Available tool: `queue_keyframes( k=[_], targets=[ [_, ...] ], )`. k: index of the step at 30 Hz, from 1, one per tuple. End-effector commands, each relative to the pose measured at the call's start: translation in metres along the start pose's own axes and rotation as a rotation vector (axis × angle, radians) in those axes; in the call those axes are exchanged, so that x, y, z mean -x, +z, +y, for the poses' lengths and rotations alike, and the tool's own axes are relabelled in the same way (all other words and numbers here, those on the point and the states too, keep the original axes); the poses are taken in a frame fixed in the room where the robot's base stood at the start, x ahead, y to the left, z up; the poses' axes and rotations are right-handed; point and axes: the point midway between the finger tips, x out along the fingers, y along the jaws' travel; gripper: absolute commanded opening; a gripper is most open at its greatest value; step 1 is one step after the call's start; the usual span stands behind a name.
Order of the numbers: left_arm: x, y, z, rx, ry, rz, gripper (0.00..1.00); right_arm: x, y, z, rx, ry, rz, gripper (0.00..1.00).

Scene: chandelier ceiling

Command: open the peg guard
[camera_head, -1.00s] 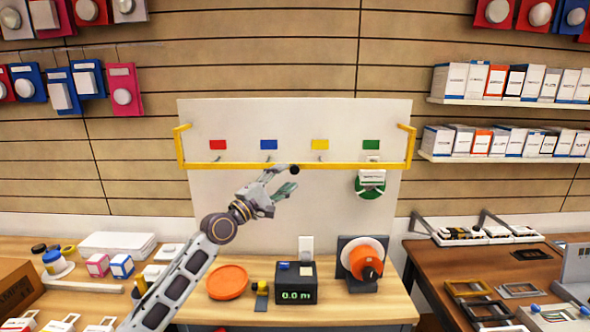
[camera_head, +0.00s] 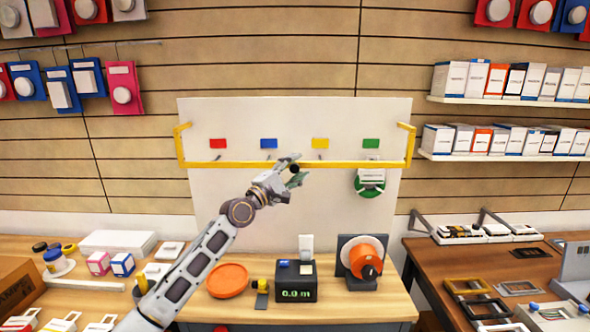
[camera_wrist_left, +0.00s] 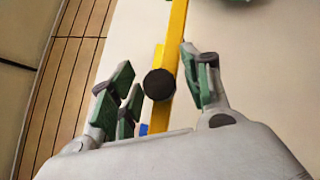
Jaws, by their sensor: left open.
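The peg guard (camera_head: 215,165) is a yellow bar across the white board, with yellow brackets at both ends; it runs in front of the pegs. A round black knob (camera_head: 295,168) sits on the bar near its middle. My left gripper (camera_head: 298,170) is open at the knob. In the left wrist view, the black knob (camera_wrist_left: 160,84) lies between the open green-padded fingers (camera_wrist_left: 160,90), with a gap on the left. The yellow bar (camera_wrist_left: 178,40) passes behind it, close to the right finger. My right gripper does not show.
Red, blue, yellow and green labels mark the white board (camera_head: 240,120). A green spool (camera_head: 369,187) hangs below the bar at right. On the table below stand an orange disc (camera_head: 228,281), a black meter (camera_head: 296,282) and an orange reel (camera_head: 364,260).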

Motion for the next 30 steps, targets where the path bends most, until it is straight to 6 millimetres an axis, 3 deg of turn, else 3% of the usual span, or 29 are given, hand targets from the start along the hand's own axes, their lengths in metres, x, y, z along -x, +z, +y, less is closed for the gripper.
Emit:
queue_keyframes(
  k=[3, 14, 30],
  targets=[
    [0.0001, 0.0002, 0.0000, 0.000, 0.000, 0.000, 0.45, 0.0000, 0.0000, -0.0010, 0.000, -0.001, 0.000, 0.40],
    [0.0002, 0.0001, 0.0003, 0.000, 0.001, 0.000, 0.00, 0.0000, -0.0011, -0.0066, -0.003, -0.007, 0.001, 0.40],
    [-0.0009, -0.0045, 0.0057, 0.016, -0.011, 0.008, 0.00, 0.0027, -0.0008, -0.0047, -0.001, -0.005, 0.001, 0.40]
  ],
)
